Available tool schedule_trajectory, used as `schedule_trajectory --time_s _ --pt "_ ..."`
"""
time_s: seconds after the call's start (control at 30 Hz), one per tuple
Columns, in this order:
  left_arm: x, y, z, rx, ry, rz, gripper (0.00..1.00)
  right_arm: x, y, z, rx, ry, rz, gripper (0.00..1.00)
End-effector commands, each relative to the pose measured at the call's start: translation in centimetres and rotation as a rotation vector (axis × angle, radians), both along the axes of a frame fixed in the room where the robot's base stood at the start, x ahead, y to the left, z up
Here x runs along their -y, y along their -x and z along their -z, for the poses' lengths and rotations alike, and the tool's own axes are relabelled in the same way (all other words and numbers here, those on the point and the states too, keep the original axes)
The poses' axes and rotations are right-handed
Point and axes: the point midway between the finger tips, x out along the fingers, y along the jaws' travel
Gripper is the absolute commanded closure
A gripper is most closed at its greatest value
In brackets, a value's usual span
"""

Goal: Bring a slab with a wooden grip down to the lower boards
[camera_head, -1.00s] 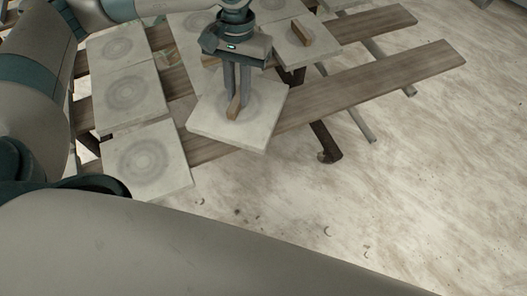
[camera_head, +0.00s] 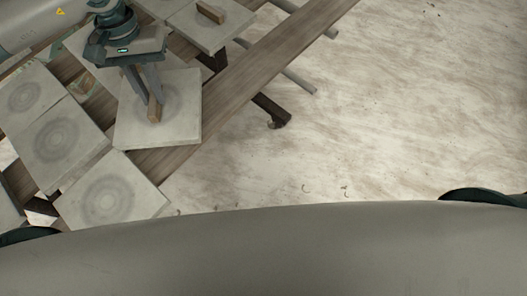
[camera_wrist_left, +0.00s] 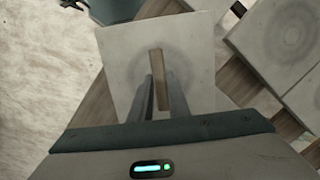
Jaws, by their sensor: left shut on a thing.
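My left gripper (camera_head: 150,98) points down and is shut on the wooden grip (camera_head: 154,113) of a pale square slab (camera_head: 182,122). The slab also shows in the left wrist view (camera_wrist_left: 198,62), with its upright grip (camera_wrist_left: 161,72) between the two fingers. It lies over the brown boards (camera_head: 233,103); I cannot tell whether it touches them. Another slab with a wooden grip (camera_head: 209,32) sits farther back on the boards. My right gripper is not in view.
Slabs with round marks and no grip lie at the left, including a near one (camera_head: 103,198) and one behind it (camera_head: 55,140). Dark supports (camera_head: 268,108) stick out below the boards. The pale floor (camera_head: 400,110) at the right is mostly clear, with small trimmings.

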Motion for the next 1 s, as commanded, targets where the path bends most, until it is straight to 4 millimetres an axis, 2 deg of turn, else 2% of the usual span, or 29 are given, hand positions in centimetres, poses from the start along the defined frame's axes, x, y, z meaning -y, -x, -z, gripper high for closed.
schedule_trajectory --time_s 0.27,0.47,0.77,1.0 --pt "1.2 0.5 0.0 0.002 0.003 -0.023 1.0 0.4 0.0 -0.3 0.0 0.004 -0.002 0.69" --pt "3.8 2.0 0.2 -0.001 0.004 -0.083 1.0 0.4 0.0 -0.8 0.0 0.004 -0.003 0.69" --pt "9.5 5.7 0.3 -0.002 0.005 -0.238 1.0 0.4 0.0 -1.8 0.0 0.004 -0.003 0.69" --pt "14.9 10.0 -0.3 -0.002 0.007 -0.404 1.0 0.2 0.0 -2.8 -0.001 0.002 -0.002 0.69"
